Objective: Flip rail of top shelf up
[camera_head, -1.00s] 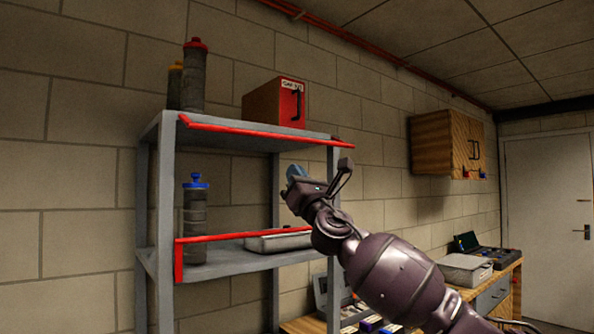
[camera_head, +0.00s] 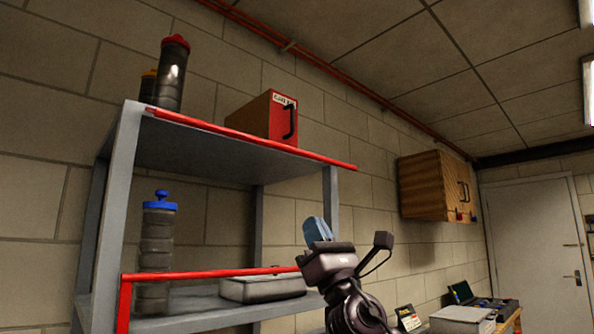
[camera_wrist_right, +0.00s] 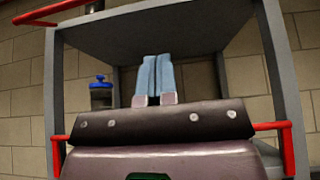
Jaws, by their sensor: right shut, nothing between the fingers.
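The red rail of the top shelf (camera_head: 250,139) runs level with the shelf's front edge in the head view, its right end showing past the right post. No upright part of it stands above the shelf. In the wrist view part of a red rail (camera_wrist_right: 48,11) shows at the top left. The top shelf (camera_head: 200,155) is grey. My right gripper (camera_head: 316,230) is below the rail's right end, its light-blue fingers pointing up, shut and empty. It appears apart from the rail. The fingers also show in the wrist view (camera_wrist_right: 154,78). My left gripper is out of view.
The lower shelf's red rail (camera_head: 215,273) stands raised above its shelf. A blue-capped bottle (camera_head: 157,245) and a grey case (camera_head: 262,288) are on that shelf. A red-capped bottle (camera_head: 172,75) and a red-fronted box (camera_head: 280,120) are on top. A wooden cabinet (camera_head: 428,188) hangs right.

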